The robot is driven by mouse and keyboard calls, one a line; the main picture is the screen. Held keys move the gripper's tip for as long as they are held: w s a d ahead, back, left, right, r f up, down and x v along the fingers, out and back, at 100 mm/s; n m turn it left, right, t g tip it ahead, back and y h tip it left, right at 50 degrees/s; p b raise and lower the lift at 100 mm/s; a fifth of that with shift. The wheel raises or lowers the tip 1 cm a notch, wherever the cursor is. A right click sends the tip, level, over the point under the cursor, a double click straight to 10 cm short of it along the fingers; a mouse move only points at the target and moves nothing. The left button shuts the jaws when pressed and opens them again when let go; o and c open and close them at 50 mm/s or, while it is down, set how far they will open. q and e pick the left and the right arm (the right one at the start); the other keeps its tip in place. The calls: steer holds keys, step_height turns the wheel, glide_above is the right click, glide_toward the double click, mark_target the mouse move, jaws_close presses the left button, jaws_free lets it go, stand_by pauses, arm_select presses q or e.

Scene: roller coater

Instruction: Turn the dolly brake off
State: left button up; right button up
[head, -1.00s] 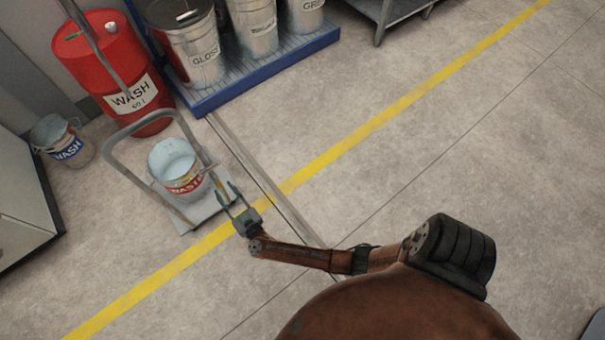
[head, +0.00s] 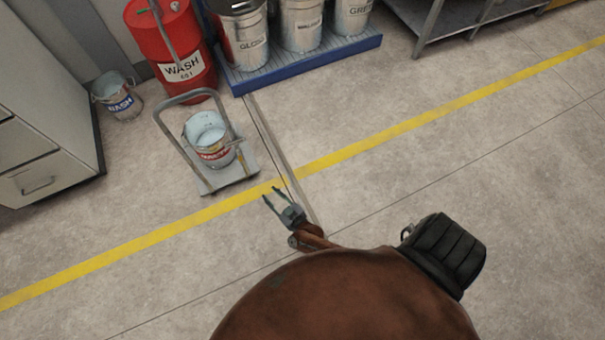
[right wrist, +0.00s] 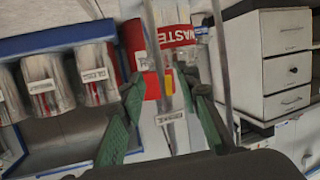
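The dolly is a small grey platform (head: 245,174) with a bent tube handle (head: 164,110), left of centre in the head view. A metal bucket labelled WASTE (head: 211,142) stands on it and also shows in the right wrist view (right wrist: 176,36). A small yellow and red part (right wrist: 168,88), possibly the brake, shows between my fingers in the right wrist view; I cannot tell its setting. My right gripper (head: 272,192) is open and empty, just off the platform's near right corner, fingers pointing towards the dolly. My left gripper is not in view.
A red WASH drum (head: 172,45) and a blue pallet (head: 310,64) with several metal buckets stand behind the dolly. A small WASH bucket (head: 117,97) and a drawer cabinet (head: 50,140) are at left. The floor on the right is clear.

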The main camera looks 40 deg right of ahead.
arm_select(q)
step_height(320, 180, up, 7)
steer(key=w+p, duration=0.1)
steer(key=p, duration=0.4)
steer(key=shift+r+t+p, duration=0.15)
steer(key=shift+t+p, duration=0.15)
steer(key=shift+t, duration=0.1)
arm_select(e)
steer(key=s+d+f+n+g+y, duration=0.1)
steer(key=s+f+g, duration=0.3)
steer(key=s, duration=0.9)
steer(key=shift+s+d+f, duration=0.3)
steer(key=shift+d+f, duration=0.25)
steer(key=shift+d, duration=0.15)
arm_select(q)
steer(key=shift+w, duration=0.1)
